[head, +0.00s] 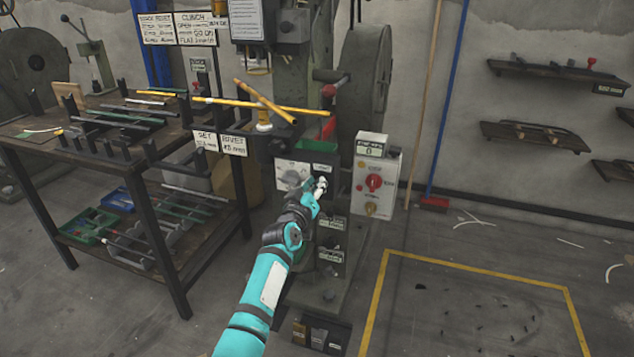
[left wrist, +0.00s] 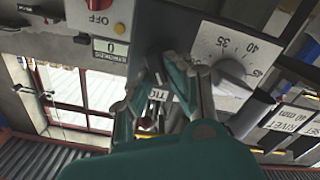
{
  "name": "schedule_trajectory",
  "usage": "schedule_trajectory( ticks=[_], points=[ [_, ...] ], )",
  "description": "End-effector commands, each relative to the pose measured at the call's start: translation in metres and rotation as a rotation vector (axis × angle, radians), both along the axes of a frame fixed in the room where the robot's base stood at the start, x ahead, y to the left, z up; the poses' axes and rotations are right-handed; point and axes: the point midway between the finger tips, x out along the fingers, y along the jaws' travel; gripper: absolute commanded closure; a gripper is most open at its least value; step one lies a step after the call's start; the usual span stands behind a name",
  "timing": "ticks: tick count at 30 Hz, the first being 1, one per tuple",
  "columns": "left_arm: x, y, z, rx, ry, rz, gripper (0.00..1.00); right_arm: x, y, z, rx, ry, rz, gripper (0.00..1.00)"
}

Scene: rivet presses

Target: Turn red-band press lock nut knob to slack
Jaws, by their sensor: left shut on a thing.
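The press stands in the middle of the head view, with a white dial plate (head: 291,174) on its front. My left gripper (head: 320,186) is at the dark labelled panel (head: 322,169) just right of that dial. It is shut on a small part there, apparently the lock nut knob; the fingers hide it. My right gripper is not in view.
A control box (head: 378,172) with a red knob (head: 374,182) and a counter stands right of the gripper. A rack table (head: 100,130) stands left. The floor at right is mostly clear inside yellow lines.

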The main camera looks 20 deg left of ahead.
Motion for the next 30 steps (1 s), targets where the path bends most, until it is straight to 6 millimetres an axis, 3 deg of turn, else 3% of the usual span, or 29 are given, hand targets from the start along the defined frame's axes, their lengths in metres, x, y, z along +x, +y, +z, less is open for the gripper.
schedule_trajectory(
  ticks=[12, 30],
  points=[
    [0.000, 0.004, -0.004, -0.398, 0.017, 0.000, 1.00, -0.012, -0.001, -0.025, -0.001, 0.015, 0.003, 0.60],
    [0.000, 0.006, -0.011, -0.904, 0.033, 0.001, 1.00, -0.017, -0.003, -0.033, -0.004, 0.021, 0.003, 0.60]
  ],
)
